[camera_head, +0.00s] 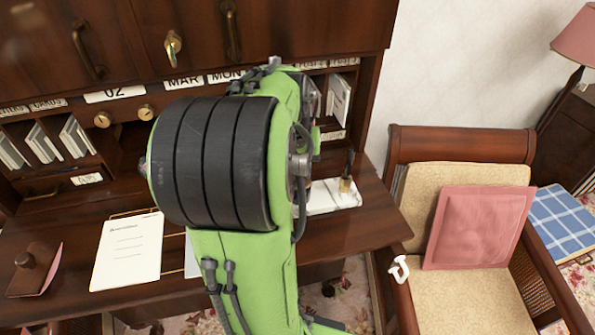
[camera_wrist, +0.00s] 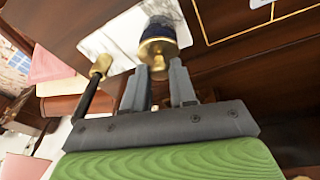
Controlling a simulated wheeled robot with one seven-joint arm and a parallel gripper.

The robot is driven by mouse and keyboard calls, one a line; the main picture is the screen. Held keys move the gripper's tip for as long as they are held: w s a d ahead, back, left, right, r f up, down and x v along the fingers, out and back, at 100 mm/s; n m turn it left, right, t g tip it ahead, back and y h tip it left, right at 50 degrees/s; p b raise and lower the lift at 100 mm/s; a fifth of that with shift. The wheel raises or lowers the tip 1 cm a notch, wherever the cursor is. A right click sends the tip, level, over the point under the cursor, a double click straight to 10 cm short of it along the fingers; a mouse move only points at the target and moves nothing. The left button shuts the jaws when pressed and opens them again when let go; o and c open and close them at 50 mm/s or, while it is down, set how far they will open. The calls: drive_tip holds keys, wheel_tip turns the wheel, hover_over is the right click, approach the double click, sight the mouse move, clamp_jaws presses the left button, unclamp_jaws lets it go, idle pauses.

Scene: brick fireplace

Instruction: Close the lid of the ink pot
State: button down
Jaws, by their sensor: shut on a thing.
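The ink pot (camera_wrist: 160,28) is dark blue with a gold top (camera_wrist: 158,48) and stands on a white marble stand (camera_wrist: 112,38) in the wrist view. My gripper (camera_wrist: 160,72) is at the pot's gold top, with its two grey fingers on either side of a gold part, shut on it. This looks like the lid, but the fingers partly hide it, and I cannot tell its angle. In the head view my green arm hides the pot and gripper; only the right part of the marble stand (camera_head: 334,196) shows.
A black pen in a gold holder (camera_wrist: 101,66) stands close beside my fingers; it also shows in the head view (camera_head: 346,178). A paper sheet (camera_head: 130,247) and a wooden blotter (camera_head: 36,268) lie on the desk's left. Desk shelves rise behind. A cushioned chair (camera_head: 465,180) stands right.

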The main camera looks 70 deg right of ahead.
drive_tip(key=shift+s+a+f+t+h+b, duration=0.2)
drive_tip(key=shift+a+f+t+h+b, duration=0.15)
drive_tip(key=shift+h+b, duration=0.6)
drive_tip(key=shift+s+a+f+t+h+b, duration=0.15)
drive_tip(key=shift+a+f+t+h+b, duration=0.2)
drive_tip(key=shift+b, duration=1)
drive_tip(key=shift+r, duration=0.15)
drive_tip(key=c, duration=0.9)
unclamp_jaws()
drive_tip(key=shift+r, duration=0.15)
drive_tip(key=p+v, duration=1.3)
drive_tip(key=v, duration=0.2)
drive_tip(key=shift+a, duration=0.35)
drive_tip(key=shift+s+r, duration=0.1)
